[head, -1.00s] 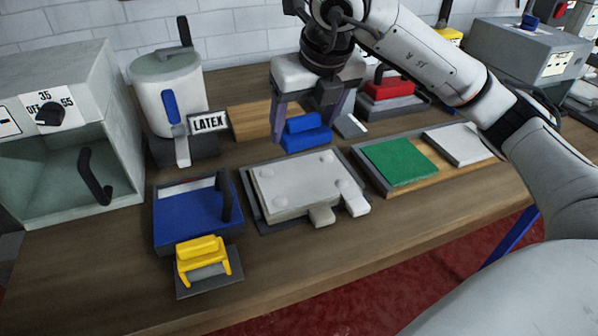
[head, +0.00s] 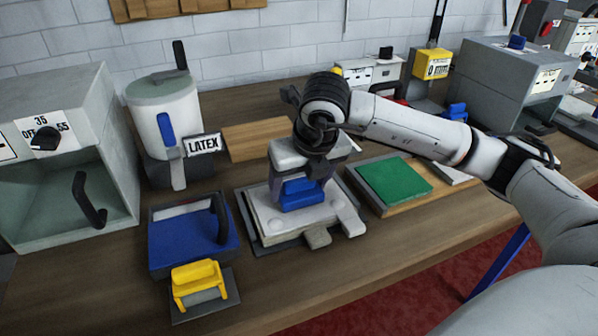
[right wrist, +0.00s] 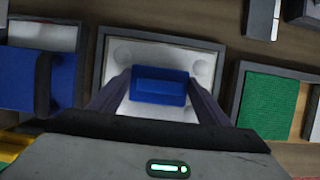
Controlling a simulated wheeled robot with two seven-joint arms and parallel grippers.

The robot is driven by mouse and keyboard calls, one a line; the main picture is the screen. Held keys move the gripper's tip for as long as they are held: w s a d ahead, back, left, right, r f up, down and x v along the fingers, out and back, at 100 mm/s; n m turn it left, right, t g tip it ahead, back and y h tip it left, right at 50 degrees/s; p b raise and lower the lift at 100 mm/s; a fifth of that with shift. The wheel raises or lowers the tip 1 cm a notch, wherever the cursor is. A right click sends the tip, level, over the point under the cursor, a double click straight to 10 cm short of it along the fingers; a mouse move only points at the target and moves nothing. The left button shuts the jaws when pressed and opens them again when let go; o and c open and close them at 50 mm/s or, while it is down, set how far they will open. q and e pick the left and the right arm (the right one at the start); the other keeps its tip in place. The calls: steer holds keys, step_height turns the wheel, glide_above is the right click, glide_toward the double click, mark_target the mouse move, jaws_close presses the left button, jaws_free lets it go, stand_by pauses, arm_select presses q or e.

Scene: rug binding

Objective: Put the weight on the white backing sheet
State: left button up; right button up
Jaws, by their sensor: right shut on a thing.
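The weight is a blue block (head: 300,192) with a raised handle, and it also shows in the right wrist view (right wrist: 159,86). My right gripper (head: 301,188) is shut on it from above, with its fingers on either side. The weight is over the middle of the white backing sheet (head: 264,218), which lies in a dark tray. I cannot tell whether the weight's underside touches the sheet. In the right wrist view the sheet (right wrist: 203,66) shows round bumps near its corners. My left gripper is not in view.
A blue tray (head: 180,250) and a yellow-handled tool (head: 197,283) are to the left. A green pad (head: 395,180) on a board is to the right. The LATEX pot (head: 163,115) stands behind left, and a grey oven (head: 75,190) at the far left.

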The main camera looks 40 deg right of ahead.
steer(key=shift+w+r, duration=0.1)
steer(key=o, duration=2)
steer(key=shift+s+r, duration=0.2)
steer(key=shift+r, duration=0.15)
steer(key=v, duration=1.1)
steer(key=shift+s+a+r, duration=0.1)
steer(key=shift+s, duration=0.1)
